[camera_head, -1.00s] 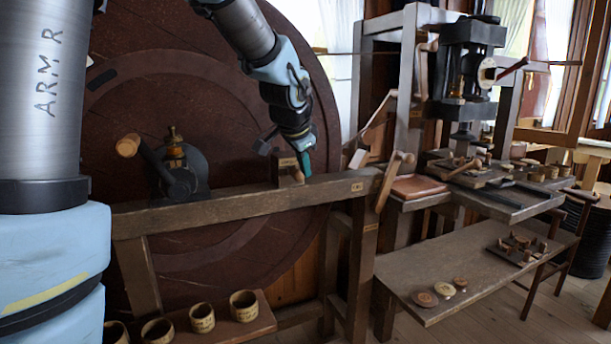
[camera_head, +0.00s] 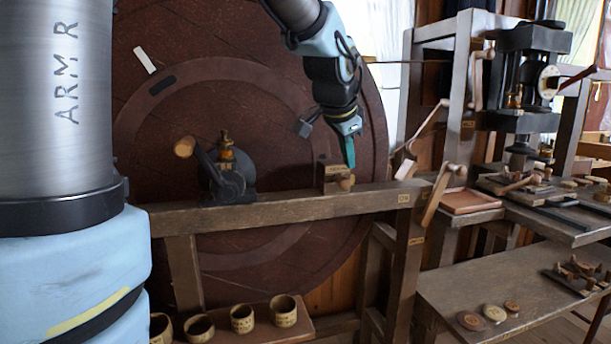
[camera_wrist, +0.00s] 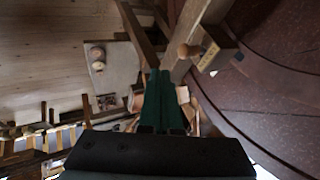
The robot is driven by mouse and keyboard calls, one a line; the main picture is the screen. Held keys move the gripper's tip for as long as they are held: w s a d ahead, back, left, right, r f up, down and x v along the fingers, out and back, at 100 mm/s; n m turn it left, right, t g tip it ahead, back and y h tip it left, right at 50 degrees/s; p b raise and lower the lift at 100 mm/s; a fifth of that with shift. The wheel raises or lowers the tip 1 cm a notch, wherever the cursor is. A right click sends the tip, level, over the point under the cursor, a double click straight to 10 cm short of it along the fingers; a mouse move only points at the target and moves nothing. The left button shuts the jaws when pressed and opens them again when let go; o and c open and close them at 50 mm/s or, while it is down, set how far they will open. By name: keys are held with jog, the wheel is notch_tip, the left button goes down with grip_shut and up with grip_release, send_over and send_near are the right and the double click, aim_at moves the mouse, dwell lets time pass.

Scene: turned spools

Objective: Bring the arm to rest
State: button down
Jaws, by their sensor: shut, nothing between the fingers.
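My gripper (camera_head: 347,150) has green fingers and hangs from my blue and grey arm, pointing down. In the head view its tips are just above or in front of a small wooden block with a round knob (camera_head: 345,182) on the wooden beam (camera_head: 280,207); I cannot tell if they touch. In the wrist view the green fingers (camera_wrist: 158,98) lie together, shut and empty. The knob (camera_wrist: 188,51) appears there to the upper right of the fingers, apart from them.
A large dark red wheel (camera_head: 230,95) stands behind the beam. A black crank fitting (camera_head: 226,178) sits on the beam's left. Several wooden cups (camera_head: 283,311) stand below. At right are a press (camera_head: 522,80) and a low bench (camera_head: 455,280) with round discs.

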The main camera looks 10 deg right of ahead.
jog(key=a+f+n+g+y, duration=0.2)
jog(key=a+f+n, duration=0.4)
jog(key=a+f, duration=0.6)
jog(key=s+a+f+n+g+y, duration=0.1)
jog(key=s+a+f+n, duration=0.3)
jog(key=a, duration=0.4)
jog(key=s+a+f+n+g+y, duration=0.1)
jog(key=s+a+f+n, duration=0.3)
jog(key=s+a, duration=0.2)
jog(key=shift+s+a+f+n+g, duration=0.15)
jog(key=shift+a+f+n+g, duration=0.2)
jog(key=shift+a, duration=0.7)
jog(key=c, duration=1.5)
grip_release()
